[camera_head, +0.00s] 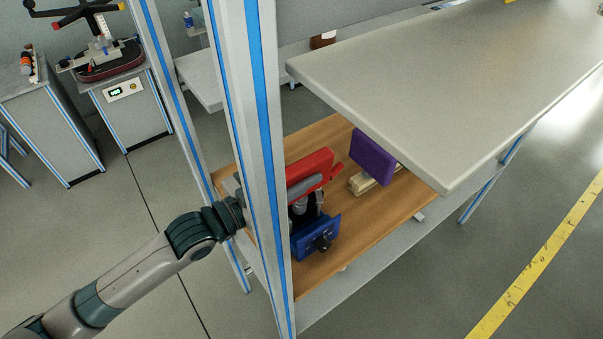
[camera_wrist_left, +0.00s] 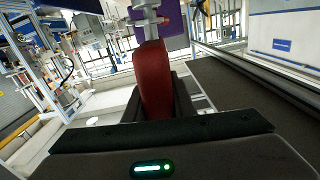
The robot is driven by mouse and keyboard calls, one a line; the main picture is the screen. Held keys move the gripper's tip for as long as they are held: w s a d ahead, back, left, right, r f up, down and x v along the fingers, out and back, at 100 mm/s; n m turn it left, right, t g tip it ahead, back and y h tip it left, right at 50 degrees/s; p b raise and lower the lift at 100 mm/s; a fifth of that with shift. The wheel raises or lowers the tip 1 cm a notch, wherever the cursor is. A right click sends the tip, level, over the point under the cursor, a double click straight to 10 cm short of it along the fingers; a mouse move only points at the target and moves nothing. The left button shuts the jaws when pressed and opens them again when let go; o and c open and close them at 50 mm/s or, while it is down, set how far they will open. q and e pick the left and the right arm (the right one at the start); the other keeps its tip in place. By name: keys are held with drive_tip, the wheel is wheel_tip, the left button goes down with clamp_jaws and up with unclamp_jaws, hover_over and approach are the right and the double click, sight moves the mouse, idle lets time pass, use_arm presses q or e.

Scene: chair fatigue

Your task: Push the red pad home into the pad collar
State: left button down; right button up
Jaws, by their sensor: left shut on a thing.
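The red pad (camera_head: 312,166) is at my left gripper, above the wooden board, partly behind a blue-striped post. In the left wrist view the red pad (camera_wrist_left: 152,82) stands between the dark fingers of my left gripper (camera_wrist_left: 155,108), which is shut on it. A light grey metal piece (camera_wrist_left: 149,14), perhaps the pad collar, shows at the pad's far end. I cannot tell whether pad and metal piece touch or how deep the pad sits. A purple pad (camera_head: 372,156) on a pale wooden block stands right of the red pad. My right gripper is not in view.
A blue block (camera_head: 316,239) with a dark knob stands on the wooden board (camera_head: 375,222) just below the red pad. The blue-striped post (camera_head: 250,120) rises in front of my left wrist. A grey tabletop (camera_head: 430,90) overhangs the board at the right.

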use_arm(q)
drive_tip(key=shift+f+b, duration=0.35)
drive_tip(key=shift+f, duration=0.25)
drive_tip(key=c, duration=1.5)
unclamp_jaws()
drive_tip(key=shift+c, duration=0.2)
drive_tip(key=shift+o, duration=0.7)
drive_tip(key=shift+a, duration=0.15)
drive_tip(key=shift+s+a+f+b, duration=0.1)
drive_tip(key=shift+s+a+b, duration=0.3)
drive_tip(key=shift+a, duration=0.1)
drive_tip(key=b+v, duration=0.5)
drive_tip(key=v, duration=1.1)
drive_tip(key=shift+b, duration=0.35)
